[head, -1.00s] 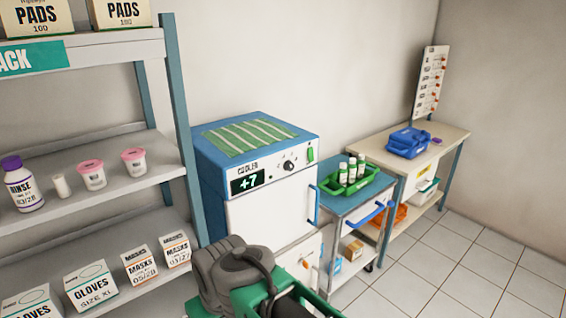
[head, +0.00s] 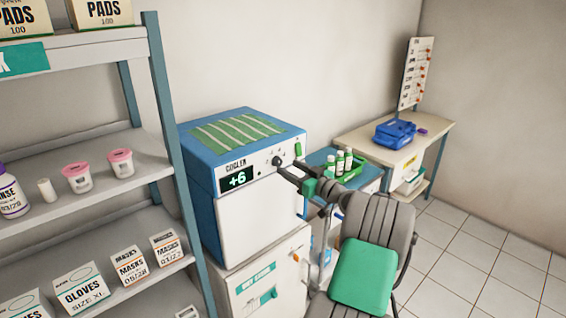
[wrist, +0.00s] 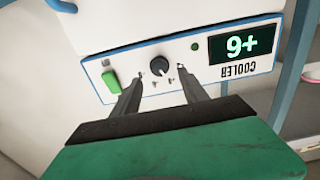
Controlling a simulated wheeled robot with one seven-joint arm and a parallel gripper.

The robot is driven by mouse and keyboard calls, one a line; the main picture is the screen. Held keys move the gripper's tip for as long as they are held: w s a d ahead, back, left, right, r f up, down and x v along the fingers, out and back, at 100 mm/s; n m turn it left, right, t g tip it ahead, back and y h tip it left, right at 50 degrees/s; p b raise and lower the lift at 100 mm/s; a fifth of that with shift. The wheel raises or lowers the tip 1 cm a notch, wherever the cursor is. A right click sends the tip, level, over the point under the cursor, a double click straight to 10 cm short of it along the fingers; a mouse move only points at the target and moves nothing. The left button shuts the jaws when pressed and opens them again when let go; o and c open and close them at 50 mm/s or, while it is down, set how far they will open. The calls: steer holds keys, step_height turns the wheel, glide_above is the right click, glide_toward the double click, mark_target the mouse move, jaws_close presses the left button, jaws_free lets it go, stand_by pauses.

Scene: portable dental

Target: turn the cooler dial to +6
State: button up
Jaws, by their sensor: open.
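The display (wrist: 246,45) also shows in the wrist view, upside down. The black dial (head: 277,160) is on the front panel, partly hidden by my gripper (head: 288,170) in the head view. In the wrist view the round dial (wrist: 160,65) is clear, with a white mark. My gripper (wrist: 159,80) is open there, its two fingers apart, tips close to the dial and on either side of it. I cannot tell whether they touch it.
A green switch (wrist: 111,81) is beside the dial. A shelf rack (head: 155,100) with boxes and tubs stands at left. A cart with a green tray (head: 350,170) of bottles and a table (head: 435,150) with a blue case stand at right. The floor at right is clear.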

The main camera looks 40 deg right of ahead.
mark_target(280, 163)
steer(key=w+p, duration=0.1)
steer(key=w, duration=0.3)
jaws_close()
stand_by(0.4)
